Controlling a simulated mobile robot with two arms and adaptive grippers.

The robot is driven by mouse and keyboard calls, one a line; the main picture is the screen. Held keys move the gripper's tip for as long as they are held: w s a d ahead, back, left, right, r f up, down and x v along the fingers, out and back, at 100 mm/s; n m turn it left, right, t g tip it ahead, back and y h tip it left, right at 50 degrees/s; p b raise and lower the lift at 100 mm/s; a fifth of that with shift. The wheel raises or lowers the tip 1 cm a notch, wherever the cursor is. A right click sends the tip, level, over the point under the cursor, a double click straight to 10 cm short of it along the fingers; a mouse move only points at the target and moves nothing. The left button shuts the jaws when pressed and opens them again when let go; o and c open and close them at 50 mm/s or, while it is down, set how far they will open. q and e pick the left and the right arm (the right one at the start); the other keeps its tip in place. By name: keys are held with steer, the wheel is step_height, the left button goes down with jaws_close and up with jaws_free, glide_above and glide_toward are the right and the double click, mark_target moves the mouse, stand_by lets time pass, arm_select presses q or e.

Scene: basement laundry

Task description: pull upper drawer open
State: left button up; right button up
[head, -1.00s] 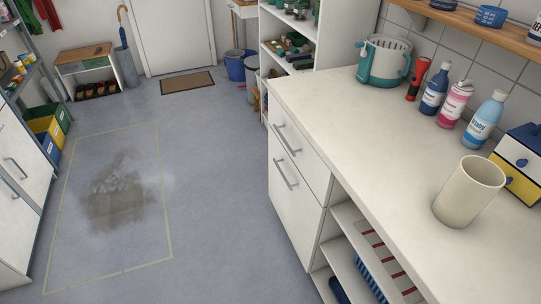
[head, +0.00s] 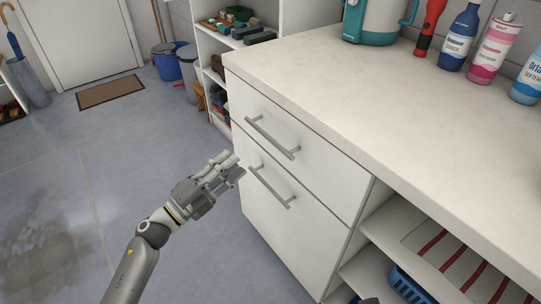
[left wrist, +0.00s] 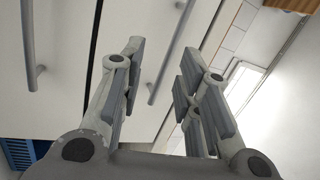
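The upper drawer (head: 322,168) is a white front just under the countertop and looks closed. Its grey bar handle (head: 272,138) runs along the front; it also shows in the left wrist view (left wrist: 171,52), beyond the space between my fingers. The lower drawer (head: 292,236) is also closed, with a similar handle (head: 269,187). My left gripper (head: 231,167) is open and empty, in front of the drawers and left of both handles, not touching them. In the left wrist view, its fingers (left wrist: 166,80) are spread apart. My right gripper is not in view.
The countertop (head: 330,90) overhangs the drawers; a kettle-like teal container (head: 375,18), a red flashlight (head: 430,28) and bottles stand at its back. Open shelves (head: 395,225) with a blue basket (head: 408,287) lie right of the drawers. The floor (head: 110,150) left of the cabinet is clear.

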mark_target(270, 137)
arm_select(q)
steer(key=w+d+r+m, duration=0.1)
steer(key=d, duration=0.2)
steer(key=w+d+r+m+g+h, duration=0.1)
steer(key=w+d+r, duration=0.1)
steer(key=d, duration=0.1)
steer(key=w+d+r+m+b, duration=0.1)
steer(key=d+r, duration=0.1)
steer(key=d, duration=0.2)
steer(key=shift+w+g+h, duration=0.3)
steer(key=shift+w, duration=0.05)
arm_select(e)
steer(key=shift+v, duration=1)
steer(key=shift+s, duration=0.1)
arm_select(q)
jaws_close()
